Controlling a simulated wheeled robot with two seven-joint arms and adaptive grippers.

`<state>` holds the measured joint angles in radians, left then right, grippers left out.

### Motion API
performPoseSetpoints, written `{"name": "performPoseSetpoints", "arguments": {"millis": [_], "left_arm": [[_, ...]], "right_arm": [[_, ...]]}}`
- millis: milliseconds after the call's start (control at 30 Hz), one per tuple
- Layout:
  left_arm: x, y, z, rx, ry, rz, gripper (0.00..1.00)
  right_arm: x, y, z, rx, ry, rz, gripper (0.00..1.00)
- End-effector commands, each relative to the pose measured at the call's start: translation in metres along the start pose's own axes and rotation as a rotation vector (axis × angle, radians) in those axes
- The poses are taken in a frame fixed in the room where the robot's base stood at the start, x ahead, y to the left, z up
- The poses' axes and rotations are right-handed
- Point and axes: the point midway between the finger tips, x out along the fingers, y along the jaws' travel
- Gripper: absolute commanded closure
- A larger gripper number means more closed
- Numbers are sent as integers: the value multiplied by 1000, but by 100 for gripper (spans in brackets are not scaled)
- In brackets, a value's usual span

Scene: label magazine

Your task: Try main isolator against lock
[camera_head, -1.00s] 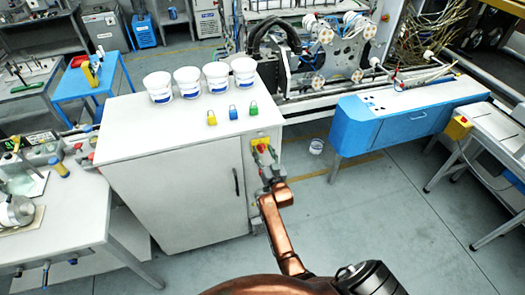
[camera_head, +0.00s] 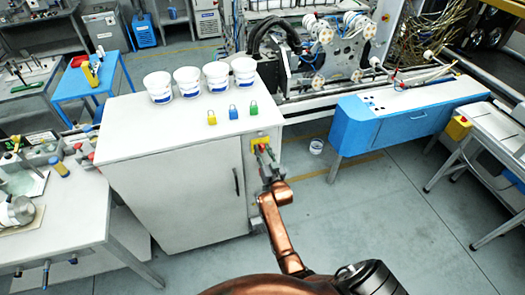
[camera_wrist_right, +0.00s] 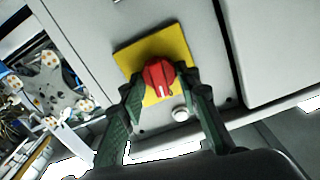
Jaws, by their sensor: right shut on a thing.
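The main isolator is a red rotary handle (camera_wrist_right: 158,76) on a yellow plate (camera_wrist_right: 185,47). It is fixed to the narrow side face of the grey cabinet, and its yellow plate also shows in the head view (camera_head: 258,142). My right gripper (camera_wrist_right: 164,88) is shut on the red handle, with a dark finger on either side of it. The fingers hide part of the handle in the head view. No lock shows on the visible part of the handle. Yellow (camera_head: 212,118), blue (camera_head: 233,112) and green (camera_head: 254,108) padlocks stand on the cabinet top. My left gripper is out of view.
Several white tubs (camera_head: 187,82) stand along the back of the cabinet top (camera_head: 140,125).

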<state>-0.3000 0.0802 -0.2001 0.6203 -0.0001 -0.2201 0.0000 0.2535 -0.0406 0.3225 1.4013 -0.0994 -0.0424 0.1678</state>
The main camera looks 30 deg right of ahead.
Motion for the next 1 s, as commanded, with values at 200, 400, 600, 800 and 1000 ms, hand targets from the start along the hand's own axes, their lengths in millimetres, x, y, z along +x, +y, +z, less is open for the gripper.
{"name": "performPoseSetpoints", "arguments": {"millis": [200, 400, 600, 800, 1000], "left_arm": [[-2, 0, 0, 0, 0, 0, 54], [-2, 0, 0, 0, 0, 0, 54], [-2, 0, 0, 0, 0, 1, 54], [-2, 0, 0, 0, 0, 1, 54], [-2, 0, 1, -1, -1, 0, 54]], "right_arm": [[0, -1, 1, -165, -1, 0, 94], [0, -1, 0, -189, 0, 0, 94], [0, -1, 0, -188, 0, 0, 62], [0, -1, 0, -187, 0, 0, 54], [-1, -1, 0, -187, -1, 0, 54]]}}
